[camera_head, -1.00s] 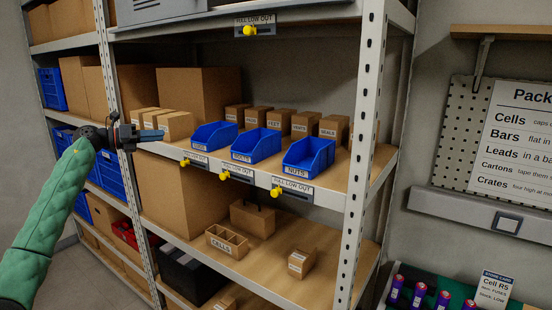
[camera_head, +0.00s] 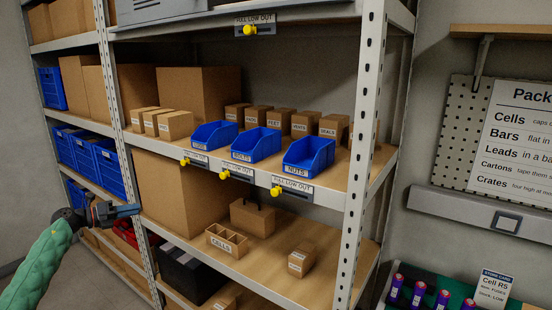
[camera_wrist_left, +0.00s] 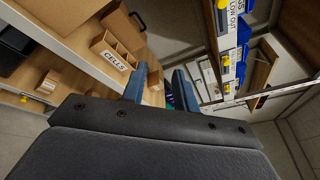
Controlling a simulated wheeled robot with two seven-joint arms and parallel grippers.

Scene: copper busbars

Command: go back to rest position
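My left gripper (camera_head: 128,212) is at the left of the head view, in front of the shelf's left post, at about the height of the lower board. Its green-sleeved arm comes in from the bottom left. In the left wrist view its two blue fingers (camera_wrist_left: 160,88) stand apart, with nothing held between them. The fingers appear clear of the shelf. My right gripper is in neither view.
The metal shelf post (camera_head: 124,120) is close behind the gripper. Blue bins (camera_head: 256,146) and cartons (camera_head: 176,125) stand on the shelf. A cells box (camera_head: 227,240) and a black crate (camera_head: 188,274) are lower. Floor (camera_head: 72,278) shows at lower left.

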